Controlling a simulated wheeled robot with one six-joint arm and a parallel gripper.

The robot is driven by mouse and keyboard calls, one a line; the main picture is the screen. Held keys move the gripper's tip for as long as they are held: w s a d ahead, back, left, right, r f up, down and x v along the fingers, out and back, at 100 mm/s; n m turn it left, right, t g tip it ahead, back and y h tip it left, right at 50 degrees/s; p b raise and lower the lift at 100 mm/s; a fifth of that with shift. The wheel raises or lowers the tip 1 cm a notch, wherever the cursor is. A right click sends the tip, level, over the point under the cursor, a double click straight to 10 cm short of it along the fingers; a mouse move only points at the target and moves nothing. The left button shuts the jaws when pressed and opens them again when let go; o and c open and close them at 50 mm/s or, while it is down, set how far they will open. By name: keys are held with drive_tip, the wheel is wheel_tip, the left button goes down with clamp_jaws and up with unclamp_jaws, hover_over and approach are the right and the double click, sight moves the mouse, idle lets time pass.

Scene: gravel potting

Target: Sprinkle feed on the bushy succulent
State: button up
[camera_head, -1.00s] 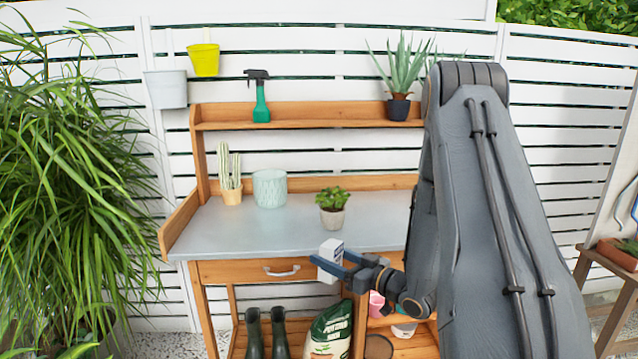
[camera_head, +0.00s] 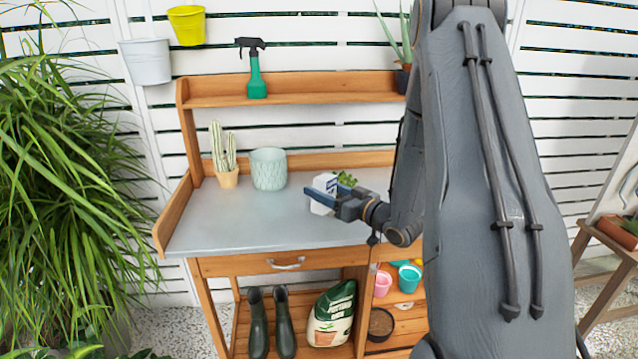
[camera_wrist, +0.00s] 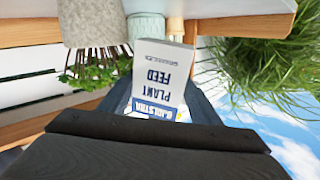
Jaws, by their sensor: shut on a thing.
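My gripper (camera_head: 322,196) is shut on a white and blue box of plant feed (camera_head: 318,208), over the right part of the grey bench top. In the wrist view the feed box (camera_wrist: 160,75) shows its "PLANT FEED" label upside down between the fingers. The bushy succulent (camera_head: 347,180) is mostly hidden behind my gripper and the box in the head view; only some green leaves show. In the wrist view its green leaves (camera_wrist: 95,76) and pale pot (camera_wrist: 92,22) appear upside down, left of the box.
A pale green patterned pot (camera_head: 268,169) and a cactus in a tan pot (camera_head: 226,172) stand on the bench (camera_head: 225,225) to the left. A green spray bottle (camera_head: 255,80) and a spiky plant (camera_head: 392,40) are on the upper shelf. The bench's front left is clear.

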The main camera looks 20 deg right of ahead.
drive_tip(key=shift+f+b, duration=1.55)
drive_tip(key=shift+f, duration=0.4)
drive_tip(key=shift+r+m+p, duration=0.25)
drive_tip(key=shift+m+p, duration=0.05)
drive_tip(key=shift+p, duration=0.25)
drive_tip(key=shift+s+a+r+m+g+p, duration=0.1)
drive_tip(key=shift+r+m+g+p, duration=0.4)
drive_tip(key=shift+m+p, duration=0.6)
drive_tip(key=shift+s+a+r+m+g+p, duration=0.1)
drive_tip(key=shift+r+m+g+p, duration=0.2)
drive_tip(key=shift+r+m+p, duration=0.7)
drive_tip(key=shift+w+r+m+g+p, duration=0.15)
drive_tip(key=shift+m+g+p, duration=0.15)
drive_tip(key=shift+m+p, duration=0.8)
drive_tip(key=shift+r+p, duration=0.15)
drive_tip(key=shift+p, duration=0.35)
drive_tip(key=shift+w+d+r+m+g+y+p, duration=0.25)
drive_tip(key=shift+m+p, duration=0.35)
drive_tip(key=shift+p, duration=0.6)
drive_tip(key=shift+s+d+r+m+g+y+p, duration=0.1)
drive_tip(key=shift+r+m+g+y+p, duration=0.15)
drive_tip(key=shift+r+m+p, duration=0.6)
drive_tip(key=shift+f+n, duration=0.35)
drive_tip(key=shift+f, duration=0.1)
